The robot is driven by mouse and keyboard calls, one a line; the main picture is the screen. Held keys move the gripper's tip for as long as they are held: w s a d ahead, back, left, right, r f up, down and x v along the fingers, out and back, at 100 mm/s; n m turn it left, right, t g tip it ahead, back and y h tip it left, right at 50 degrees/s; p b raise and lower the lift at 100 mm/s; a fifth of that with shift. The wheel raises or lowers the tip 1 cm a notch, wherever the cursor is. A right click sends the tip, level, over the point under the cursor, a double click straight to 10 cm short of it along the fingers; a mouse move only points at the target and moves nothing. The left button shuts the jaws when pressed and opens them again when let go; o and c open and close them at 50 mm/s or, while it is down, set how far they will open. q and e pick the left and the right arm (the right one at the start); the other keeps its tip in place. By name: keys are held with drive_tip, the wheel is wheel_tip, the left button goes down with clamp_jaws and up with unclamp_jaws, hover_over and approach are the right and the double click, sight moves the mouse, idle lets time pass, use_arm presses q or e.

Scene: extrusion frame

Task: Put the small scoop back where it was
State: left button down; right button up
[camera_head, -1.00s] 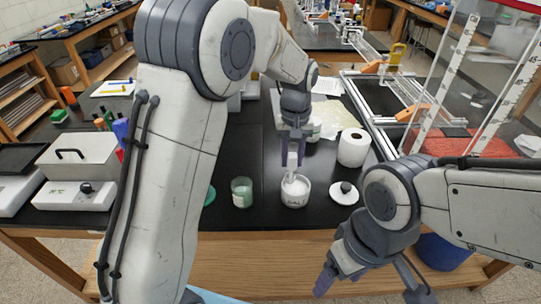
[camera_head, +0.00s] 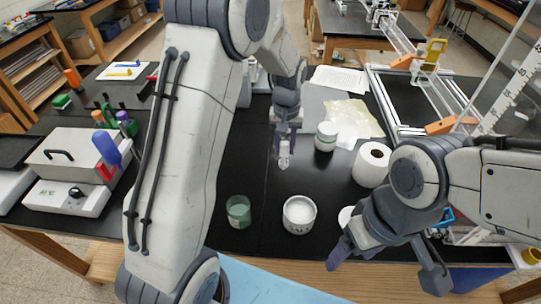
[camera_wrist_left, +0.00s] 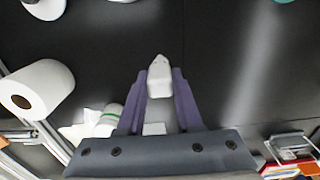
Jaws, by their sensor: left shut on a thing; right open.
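My left gripper (camera_head: 285,150) is shut on the small white scoop (camera_head: 284,162), and holds it over the black bench, behind the white jar marked as salt (camera_head: 299,228). In the left wrist view the scoop (camera_wrist_left: 159,76) sits between the purple fingers of my left gripper (camera_wrist_left: 159,92); its white end points away from the wrist. The open jar holds white powder. My right gripper (camera_head: 385,268) is open and empty at the bench's front edge, partly covering a white lid (camera_head: 346,215).
A green glass jar (camera_head: 238,214) stands left of the salt jar. A white bottle with a green band (camera_head: 326,137) and a paper roll (camera_head: 372,164) stand to the right of the scoop. White boxes (camera_head: 75,165) are at the left. Bare bench lies under the scoop.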

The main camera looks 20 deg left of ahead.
use_arm(q)
drive_tip(key=a+f+p, duration=0.2)
drive_tip(key=a+f, duration=0.2)
drive_tip(key=f, duration=0.2)
drive_tip(key=shift+s+f, duration=0.2)
drive_tip(key=shift+s, duration=0.05)
drive_tip(key=shift+f, duration=0.2)
drive_tip(key=c, duration=0.6)
unclamp_jaws()
drive_tip(key=shift+r, duration=0.1)
